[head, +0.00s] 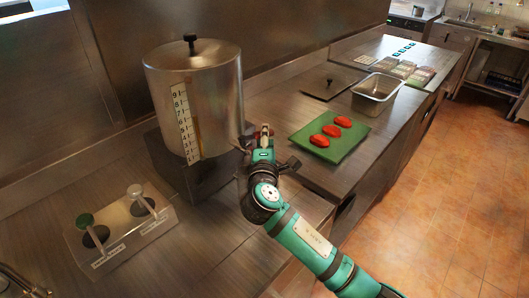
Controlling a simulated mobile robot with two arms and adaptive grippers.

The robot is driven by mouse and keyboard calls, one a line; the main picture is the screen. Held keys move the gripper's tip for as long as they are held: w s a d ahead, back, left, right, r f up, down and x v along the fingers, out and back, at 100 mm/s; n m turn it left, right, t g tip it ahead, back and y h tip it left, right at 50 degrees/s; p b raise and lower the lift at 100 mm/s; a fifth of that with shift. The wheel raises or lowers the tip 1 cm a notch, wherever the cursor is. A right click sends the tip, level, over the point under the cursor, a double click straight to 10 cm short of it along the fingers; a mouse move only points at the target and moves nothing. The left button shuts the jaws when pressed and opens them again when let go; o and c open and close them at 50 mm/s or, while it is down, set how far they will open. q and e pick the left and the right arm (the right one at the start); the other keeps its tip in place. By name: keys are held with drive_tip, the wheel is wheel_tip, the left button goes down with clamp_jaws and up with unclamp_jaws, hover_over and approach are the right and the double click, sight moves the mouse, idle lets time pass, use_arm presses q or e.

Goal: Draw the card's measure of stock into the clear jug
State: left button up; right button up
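A large steel stock pot (215,95) with a lid and a numbered level scale (184,122) stands on a dark block at the left. My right gripper (264,140) is at the pot's lower right side, by a small part with red and pale colours, perhaps its tap. The gripper hides much of that part, and I cannot tell whether its fingers touch or close on it. My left gripper is out of view. I cannot make out a clear jug or a measure card.
A clear stand (122,238) with a green-topped and a white-topped tool is at front left. A green board (333,151) with red pieces, a steel pan (377,88) and a dark flat lid (330,82) lie to the right.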

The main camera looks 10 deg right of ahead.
drive_tip(key=v, duration=0.9)
drive_tip(key=shift+s, duration=0.45)
